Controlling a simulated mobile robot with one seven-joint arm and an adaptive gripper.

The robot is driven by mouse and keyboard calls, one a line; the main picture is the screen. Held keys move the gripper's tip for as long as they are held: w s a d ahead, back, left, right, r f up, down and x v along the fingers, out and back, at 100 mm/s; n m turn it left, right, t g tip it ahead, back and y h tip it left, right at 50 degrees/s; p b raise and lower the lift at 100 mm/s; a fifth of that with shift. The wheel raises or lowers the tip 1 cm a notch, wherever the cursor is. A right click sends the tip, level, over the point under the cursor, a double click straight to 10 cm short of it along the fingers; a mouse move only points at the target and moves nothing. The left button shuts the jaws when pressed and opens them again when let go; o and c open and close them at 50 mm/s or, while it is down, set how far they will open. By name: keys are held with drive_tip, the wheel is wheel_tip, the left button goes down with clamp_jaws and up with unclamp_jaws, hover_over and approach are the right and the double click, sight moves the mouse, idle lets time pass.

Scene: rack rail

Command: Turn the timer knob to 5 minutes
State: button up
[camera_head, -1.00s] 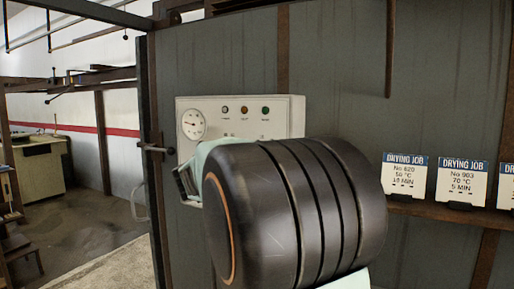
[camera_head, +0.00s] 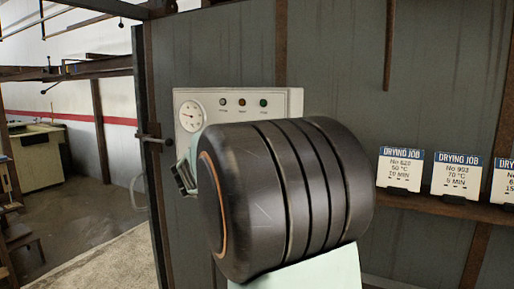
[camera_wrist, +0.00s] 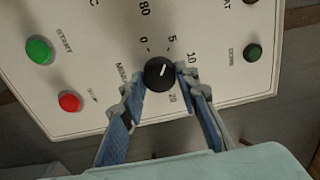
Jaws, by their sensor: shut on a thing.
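The black timer knob (camera_wrist: 158,76) sits on the white control panel (camera_wrist: 98,84) in the wrist view. Its white pointer line aims up and to the right, roughly between the marks 5 and 10. The scale around it shows 0, 5, 10 and 20. My gripper (camera_wrist: 161,79) is shut on the knob, one finger on each side. In the head view my gripper (camera_head: 183,178) shows only partly at the left of the large dark arm link, which hides the knob and the panel's lower part.
A green START button (camera_wrist: 39,50) and a red button (camera_wrist: 69,102) sit left of the knob in the wrist view. A dark green lamp (camera_wrist: 253,52) is to the right. In the head view, a round gauge (camera_head: 191,115) and drying job cards (camera_head: 400,169) show.

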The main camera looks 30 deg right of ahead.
drive_tip(key=o, duration=1.2)
drive_tip(key=shift+c, duration=0.2)
drive_tip(key=v, duration=1.2)
